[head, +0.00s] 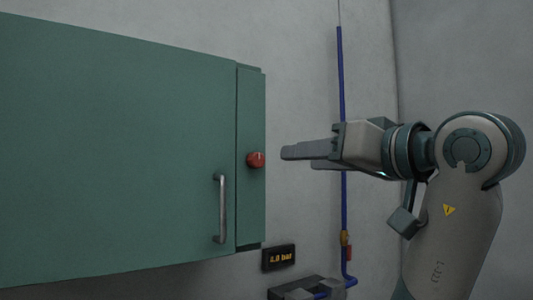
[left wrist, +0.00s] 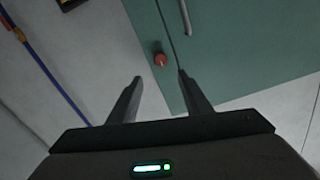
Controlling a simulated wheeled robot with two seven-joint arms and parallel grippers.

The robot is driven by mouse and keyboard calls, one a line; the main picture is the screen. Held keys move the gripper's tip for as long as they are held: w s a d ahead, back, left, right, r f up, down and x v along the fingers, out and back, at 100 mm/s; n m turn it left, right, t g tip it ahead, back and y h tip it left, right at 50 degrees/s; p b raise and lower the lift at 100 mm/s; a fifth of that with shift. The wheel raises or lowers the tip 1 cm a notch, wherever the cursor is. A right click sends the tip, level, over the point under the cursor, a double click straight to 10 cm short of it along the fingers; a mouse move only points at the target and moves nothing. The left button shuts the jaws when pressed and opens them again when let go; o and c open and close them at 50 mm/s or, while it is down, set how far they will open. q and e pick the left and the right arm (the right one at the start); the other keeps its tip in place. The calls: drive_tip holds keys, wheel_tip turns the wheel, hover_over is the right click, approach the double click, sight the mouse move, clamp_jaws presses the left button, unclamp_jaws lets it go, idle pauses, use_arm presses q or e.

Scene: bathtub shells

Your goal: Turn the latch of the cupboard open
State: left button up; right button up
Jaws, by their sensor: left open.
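The cupboard (head: 120,150) is a green box on the wall, with its door shut. A red latch knob (head: 256,160) sits on the narrow green strip right of the door. A grey bar handle (head: 220,208) is upright near the door's right edge. My left gripper (head: 298,159) is right of the knob at about its height, pointing at it, open and empty. In the left wrist view the knob (left wrist: 160,59) shows just beyond and between the open fingertips (left wrist: 160,77), apart from them. My right gripper is out of view.
A blue pipe (head: 342,100) runs down the wall behind my left gripper. A small display (head: 278,257) reading about 2.0 bar is below the cupboard's right corner. A dark grey fixture (head: 305,288) is lower down. The space between gripper and knob is clear.

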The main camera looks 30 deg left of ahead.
sight(259, 160)
use_arm(q)
drive_tip(key=p+x, duration=0.6)
drive_tip(key=x, duration=0.7)
drive_tip(key=shift+r, duration=0.1)
drive_tip(key=c, duration=1.1)
